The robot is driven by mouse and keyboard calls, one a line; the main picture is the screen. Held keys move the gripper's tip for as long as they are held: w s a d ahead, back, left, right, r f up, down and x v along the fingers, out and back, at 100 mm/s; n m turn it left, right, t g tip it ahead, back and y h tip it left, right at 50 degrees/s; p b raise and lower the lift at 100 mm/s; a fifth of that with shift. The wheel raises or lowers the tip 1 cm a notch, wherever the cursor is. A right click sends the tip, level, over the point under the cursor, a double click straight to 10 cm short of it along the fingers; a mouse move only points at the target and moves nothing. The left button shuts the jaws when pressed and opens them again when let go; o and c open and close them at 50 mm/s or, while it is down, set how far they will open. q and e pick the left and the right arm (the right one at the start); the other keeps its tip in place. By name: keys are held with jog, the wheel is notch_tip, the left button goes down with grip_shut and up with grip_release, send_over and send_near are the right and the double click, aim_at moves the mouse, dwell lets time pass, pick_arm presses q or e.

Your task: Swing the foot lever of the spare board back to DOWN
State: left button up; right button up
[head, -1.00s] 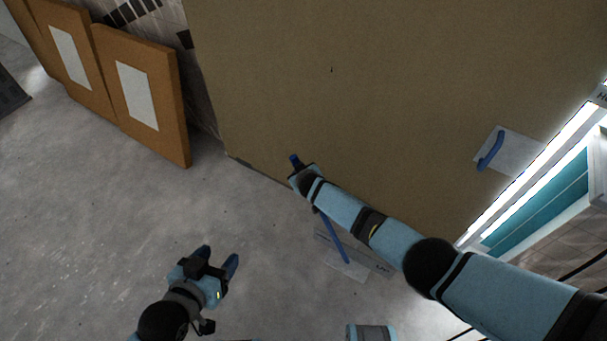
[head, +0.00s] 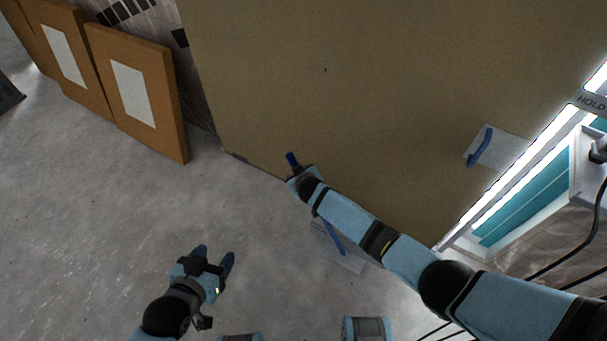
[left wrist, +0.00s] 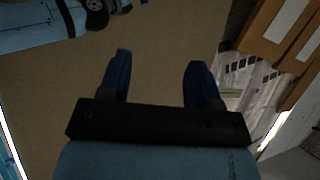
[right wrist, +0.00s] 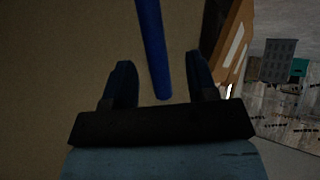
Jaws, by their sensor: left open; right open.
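The large brown board (head: 330,90) fills the upper middle of the head view. A blue lever (head: 335,239) shows at its foot over a pale plate (head: 350,263); my right arm hides its upper part. My right gripper (head: 292,160) is open, low in front of the board. In the right wrist view, a blue bar (right wrist: 153,45) runs from the top edge to between the open fingers (right wrist: 160,85); the jaws are not closed on it. My left gripper (head: 214,258) is open and empty over the floor. The left wrist view shows its spread fingers (left wrist: 158,80).
Smaller orange-brown panels (head: 135,90) with white sheets lean at the left. A blue handle (head: 480,147) on a pale plate is on the board's right side. A lit frame (head: 530,160) with a HOLD label (head: 591,103) stands at the right. Grey floor (head: 90,220) is clear at lower left.

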pick_arm(q)
jog(key=shift+s+a+r+p, duration=0.1)
jog(key=shift+s+r+p, duration=0.05)
jog(key=shift+p, duration=0.8)
pick_arm(e)
jog(key=v, duration=0.7)
pick_arm(q)
jog(key=shift+r, duration=0.15)
pick_arm(e)
jog(key=shift+s, duration=0.1)
